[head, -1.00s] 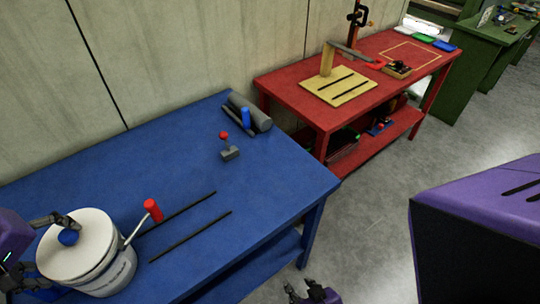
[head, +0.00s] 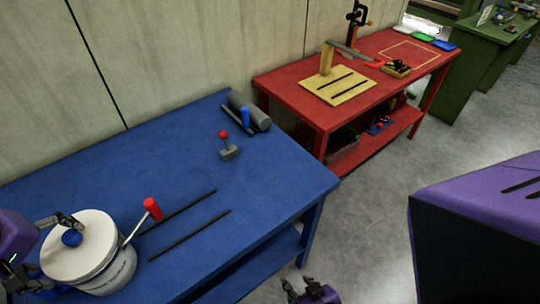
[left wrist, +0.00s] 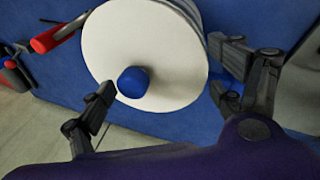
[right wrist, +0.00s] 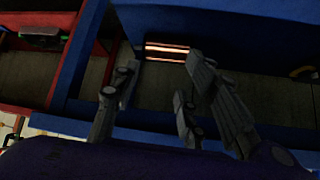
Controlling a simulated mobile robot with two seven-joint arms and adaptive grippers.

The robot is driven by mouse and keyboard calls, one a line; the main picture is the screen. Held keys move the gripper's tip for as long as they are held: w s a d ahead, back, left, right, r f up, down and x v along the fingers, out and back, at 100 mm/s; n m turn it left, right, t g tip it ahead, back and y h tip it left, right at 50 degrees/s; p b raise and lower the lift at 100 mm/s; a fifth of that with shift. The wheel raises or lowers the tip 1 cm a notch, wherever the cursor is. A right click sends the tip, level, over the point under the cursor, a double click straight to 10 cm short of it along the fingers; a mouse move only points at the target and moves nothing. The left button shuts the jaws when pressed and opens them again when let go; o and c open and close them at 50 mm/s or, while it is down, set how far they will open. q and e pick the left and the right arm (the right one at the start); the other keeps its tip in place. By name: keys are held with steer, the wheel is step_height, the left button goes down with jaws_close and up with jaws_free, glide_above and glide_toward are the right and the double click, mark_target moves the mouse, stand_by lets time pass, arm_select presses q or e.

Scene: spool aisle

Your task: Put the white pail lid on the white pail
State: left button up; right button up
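The white pail (head: 112,275) stands at the near left of the blue table. The white pail lid (head: 95,238), a disc with a blue knob (head: 71,238), lies over its top. I cannot tell whether it is fully seated. My left gripper (head: 55,248) is at the lid. In the left wrist view, my left gripper (left wrist: 165,95) is open, one finger beside the blue knob and the other beyond the lid's edge (left wrist: 150,40). My right gripper (head: 302,288) is low beside the table; the right wrist view shows it open and empty (right wrist: 160,95).
On the blue table (head: 180,170), a red-headed mallet (head: 152,209) stands at the pail's side, with two dark strips nearby. A red-knobbed grey block (head: 229,153) and grey cylinders (head: 252,110) lie farther back. A red table (head: 300,105) stands beyond.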

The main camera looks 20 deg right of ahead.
arm_select(q)
steer(key=shift+o, duration=0.9)
arm_select(e)
steer(key=shift+w, duration=0.15)
arm_select(q)
steer(key=shift+s+r, duration=0.1)
steer(key=shift+r, duration=0.15)
steer(key=v, duration=1.1)
steer(key=shift+r, duration=0.3)
arm_select(e)
steer(key=shift+w+a+r, duration=0.1)
steer(key=shift+w+r, duration=0.2)
steer(key=shift+w, duration=0.5)
steer(key=shift+w, duration=0.1)
